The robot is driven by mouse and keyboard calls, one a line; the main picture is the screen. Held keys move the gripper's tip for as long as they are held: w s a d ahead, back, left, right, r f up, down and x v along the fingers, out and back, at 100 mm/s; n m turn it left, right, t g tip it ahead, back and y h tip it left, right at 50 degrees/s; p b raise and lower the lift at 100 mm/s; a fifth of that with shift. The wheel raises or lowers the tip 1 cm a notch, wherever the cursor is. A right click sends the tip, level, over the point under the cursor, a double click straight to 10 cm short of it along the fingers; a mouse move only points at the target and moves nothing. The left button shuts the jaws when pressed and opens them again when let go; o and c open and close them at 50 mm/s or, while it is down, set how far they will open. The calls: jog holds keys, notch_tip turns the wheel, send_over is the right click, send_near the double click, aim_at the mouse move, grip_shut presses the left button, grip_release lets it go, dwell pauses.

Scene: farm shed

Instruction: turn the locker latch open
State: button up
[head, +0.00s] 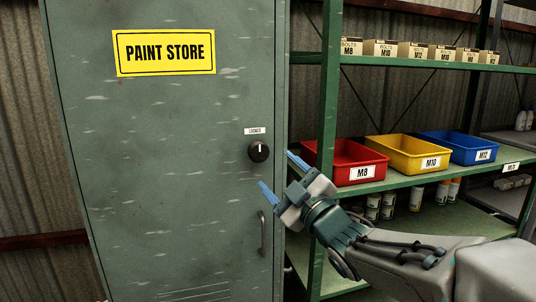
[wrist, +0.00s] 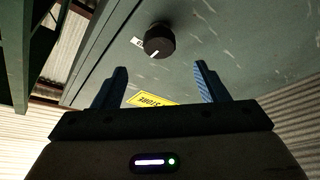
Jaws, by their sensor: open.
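The green locker (head: 165,130) stands on the left with its door shut. Its latch is a round black knob (head: 258,151) with a white pointer mark, under a small white label (head: 255,131). In the head view the mark points roughly up. The knob also shows in the wrist view (wrist: 160,42), beyond the fingertips and a little left of the middle between them. My gripper (head: 279,174) is open and empty, with blue fingers. It is below and right of the knob in the head view and apart from it.
A vertical door handle (head: 262,233) sits below the knob. A yellow PAINT STORE sign (head: 164,52) is higher on the door. Right of the locker, a green shelf (head: 410,180) holds a red bin (head: 345,163), a yellow bin (head: 408,154) and a blue bin (head: 459,148), close to my arm.

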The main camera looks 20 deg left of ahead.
aim_at(260, 154)
jog(key=x, duration=0.9)
jog(key=shift+w+a, duration=0.3)
jog(key=c, duration=1)
